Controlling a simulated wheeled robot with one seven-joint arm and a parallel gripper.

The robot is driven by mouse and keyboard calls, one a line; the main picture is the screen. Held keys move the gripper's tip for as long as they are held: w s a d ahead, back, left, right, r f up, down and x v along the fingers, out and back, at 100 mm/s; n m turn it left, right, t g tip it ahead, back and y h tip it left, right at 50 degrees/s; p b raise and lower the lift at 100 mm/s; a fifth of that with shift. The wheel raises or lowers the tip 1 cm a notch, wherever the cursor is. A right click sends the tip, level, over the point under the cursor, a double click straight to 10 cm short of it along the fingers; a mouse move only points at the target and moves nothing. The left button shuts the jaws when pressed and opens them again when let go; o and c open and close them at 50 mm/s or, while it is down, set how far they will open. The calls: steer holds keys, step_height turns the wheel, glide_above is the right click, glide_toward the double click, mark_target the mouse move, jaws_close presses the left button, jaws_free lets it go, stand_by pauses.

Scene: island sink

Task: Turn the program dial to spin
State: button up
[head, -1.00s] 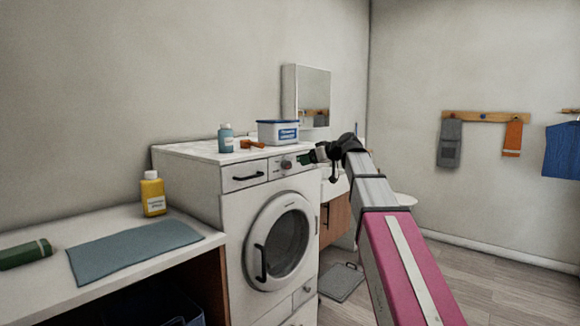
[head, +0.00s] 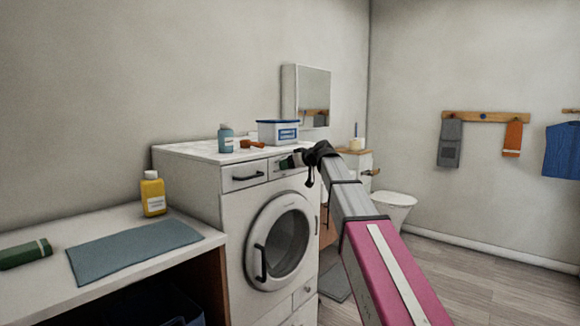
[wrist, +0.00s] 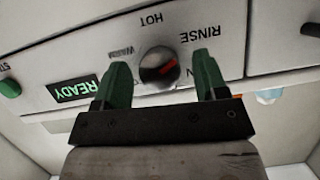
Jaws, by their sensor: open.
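Around the dial, upside down, are the labels HOT, WARM and RINSE; another label is mostly hidden behind a finger. My gripper (wrist: 161,72) is open, its green fingers on either side of the dial in the picture; I cannot tell whether they touch it. In the head view my gripper (head: 291,160) is at the panel and hides the dial.
A lit READY display (wrist: 75,91) and a green button (wrist: 9,87) are on the panel. A drawer with a black handle (head: 248,176) is left of the dial. A blue bottle (head: 225,138) and a blue-lidded box (head: 278,133) stand on top.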

steer(key=c, duration=0.9)
steer(key=m+g+y, duration=0.1)
steer(key=m, duration=0.2)
steer(key=m+g+y, duration=0.1)
steer(key=m, duration=0.1)
steer(key=m+g+y, duration=0.1)
steer(key=m+y, duration=0.1)
steer(key=m, duration=0.1)
steer(key=shift+w+d+f+m, duration=0.15)
steer(key=shift+m, duration=0.15)
stand_by(0.5)
